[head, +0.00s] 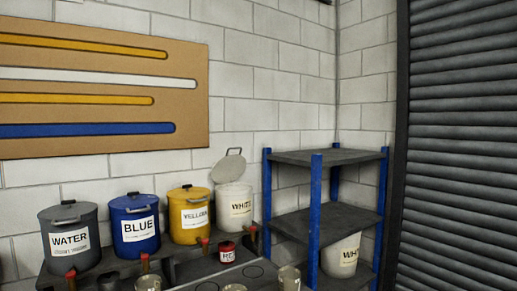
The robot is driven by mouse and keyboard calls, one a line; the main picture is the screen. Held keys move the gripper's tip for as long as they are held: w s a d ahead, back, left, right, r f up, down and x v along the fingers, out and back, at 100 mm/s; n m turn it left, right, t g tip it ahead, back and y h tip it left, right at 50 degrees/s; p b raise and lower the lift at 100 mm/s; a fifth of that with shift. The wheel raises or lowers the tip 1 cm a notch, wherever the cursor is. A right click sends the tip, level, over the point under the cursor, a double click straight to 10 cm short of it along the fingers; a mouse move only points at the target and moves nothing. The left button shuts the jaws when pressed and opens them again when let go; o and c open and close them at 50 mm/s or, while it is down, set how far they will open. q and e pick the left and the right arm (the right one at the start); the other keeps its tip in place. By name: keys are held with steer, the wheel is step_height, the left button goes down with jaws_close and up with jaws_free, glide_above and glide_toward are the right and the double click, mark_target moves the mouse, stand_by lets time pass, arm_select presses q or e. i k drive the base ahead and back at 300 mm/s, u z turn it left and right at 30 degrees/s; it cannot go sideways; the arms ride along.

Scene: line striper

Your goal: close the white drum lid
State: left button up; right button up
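The white drum (235,205) stands at the right end of a row of drums on a dark bench, with a "WHITE" label on its front. Its lid (228,166) is raised and tilted back at the drum's rear left, with a dark handle at its top edge. The lid is open and the drum's rim shows. Neither of my grippers is in the head view.
Closed grey WATER (69,245), BLUE (135,225) and yellow (189,215) drums stand to the left. A small red-labelled can (227,252) and several tins sit in front. A blue-posted shelf (316,215) stands close on the right, holding another white drum (341,256) low down.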

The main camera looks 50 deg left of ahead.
mark_target(228, 169)
steer(key=i, duration=2.4)
steer(key=u, duration=2.85)
